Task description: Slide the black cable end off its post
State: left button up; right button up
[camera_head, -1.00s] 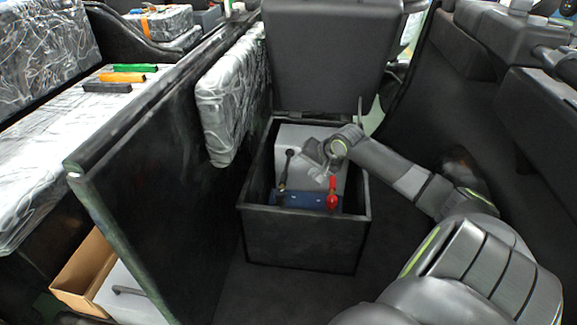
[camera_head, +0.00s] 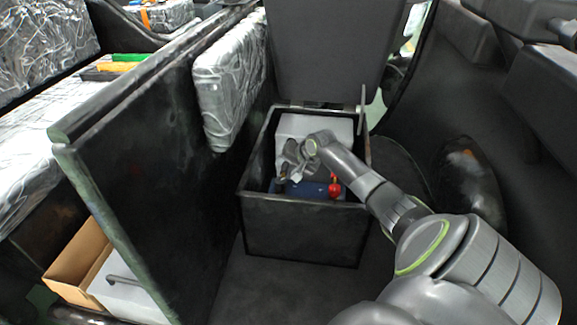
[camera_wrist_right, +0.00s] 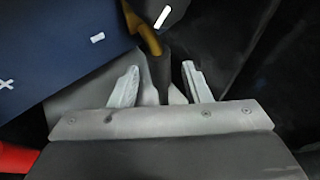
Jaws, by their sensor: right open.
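The blue battery (camera_head: 309,190) sits in the open black box, with a red cable end (camera_head: 335,187) on its right side. The black cable end (camera_head: 281,184) is at the battery's left side, partly hidden by my right gripper (camera_head: 292,166). In the right wrist view my right gripper (camera_wrist_right: 160,84) is open. The black cable end (camera_wrist_right: 158,70) lies between its two pale fingers, with gaps visible beside it. A brass-coloured part (camera_wrist_right: 146,32) joins it at the battery's edge. The blue battery (camera_wrist_right: 50,50) fills the upper left. My left gripper is not in view.
The black box (camera_head: 300,232) has its lid (camera_head: 325,50) raised behind it. A pale grey block (camera_head: 318,127) stands behind the battery inside. A tall dark panel (camera_head: 150,170) stands to the left. A red part (camera_wrist_right: 15,158) shows at the wrist view's lower left.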

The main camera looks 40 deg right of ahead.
jog(key=shift+c, duration=0.2)
grip_shut()
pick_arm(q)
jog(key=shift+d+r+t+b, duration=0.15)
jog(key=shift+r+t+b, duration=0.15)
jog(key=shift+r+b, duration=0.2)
pick_arm(e)
jog(key=w+d, duration=0.1)
jog(key=d, duration=0.1)
jog(key=w+d, duration=0.2)
jog(key=shift+w+d+r, duration=0.15)
jog(key=shift+r, duration=0.05)
